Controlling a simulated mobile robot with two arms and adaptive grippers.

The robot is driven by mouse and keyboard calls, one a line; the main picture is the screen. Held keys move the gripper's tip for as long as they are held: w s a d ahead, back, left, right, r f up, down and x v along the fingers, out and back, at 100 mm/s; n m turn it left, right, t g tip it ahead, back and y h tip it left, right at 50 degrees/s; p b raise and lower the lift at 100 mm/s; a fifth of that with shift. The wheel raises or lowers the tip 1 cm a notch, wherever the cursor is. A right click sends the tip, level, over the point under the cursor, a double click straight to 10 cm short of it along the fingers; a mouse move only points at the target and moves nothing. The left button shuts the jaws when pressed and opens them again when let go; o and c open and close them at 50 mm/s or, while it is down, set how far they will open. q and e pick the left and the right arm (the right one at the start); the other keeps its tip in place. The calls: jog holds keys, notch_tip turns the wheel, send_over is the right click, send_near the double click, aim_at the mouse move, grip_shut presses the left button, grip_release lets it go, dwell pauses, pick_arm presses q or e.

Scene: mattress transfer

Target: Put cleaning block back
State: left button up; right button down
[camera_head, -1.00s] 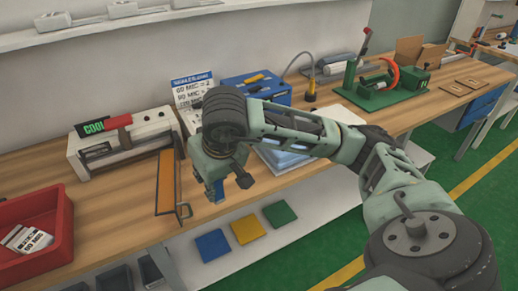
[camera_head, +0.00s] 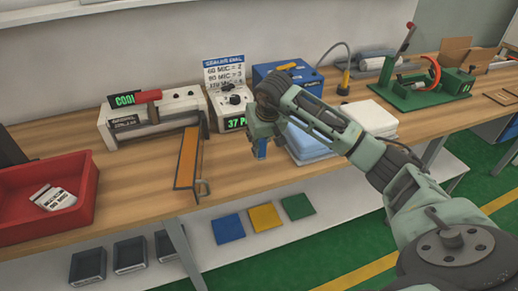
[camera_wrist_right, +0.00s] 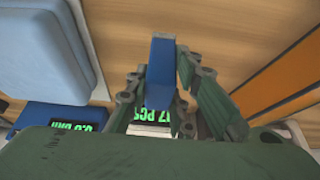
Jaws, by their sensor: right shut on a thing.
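The cleaning block appears to be the small blue block (camera_wrist_right: 160,72) between the fingers of my right gripper (camera_wrist_right: 163,85) in the right wrist view. The fingers close on its sides and it stands clear of the wooden bench (camera_wrist_right: 225,30). In the head view my right gripper (camera_head: 261,140) points down above the bench's front part, with a bit of the blue block (camera_head: 262,150) showing below it. It is between the orange strip and the stacked pale pads. My left gripper is not in view.
The orange strip (camera_head: 187,158) lies left of the gripper, the sealer (camera_head: 150,118) behind it. The pale pads (camera_head: 312,146) are to the right. A red tray (camera_head: 80,205) stands far left. Blue (camera_head: 228,228), yellow (camera_head: 265,217) and green (camera_head: 297,206) squares lie on the lower shelf.

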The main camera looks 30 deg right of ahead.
jog(key=shift+w+f+p, duration=0.1)
jog(key=shift+f+p, duration=0.2)
jog(key=shift+f, duration=2)
jog(key=c, duration=1.5)
grip_release()
jog(key=shift+c, duration=0.2)
jog(key=shift+r, duration=0.1)
jog(key=shift+r, duration=0.35)
jog(key=b+v, duration=0.1)
jog(key=v, duration=1)
jog(key=shift+r, duration=0.25)
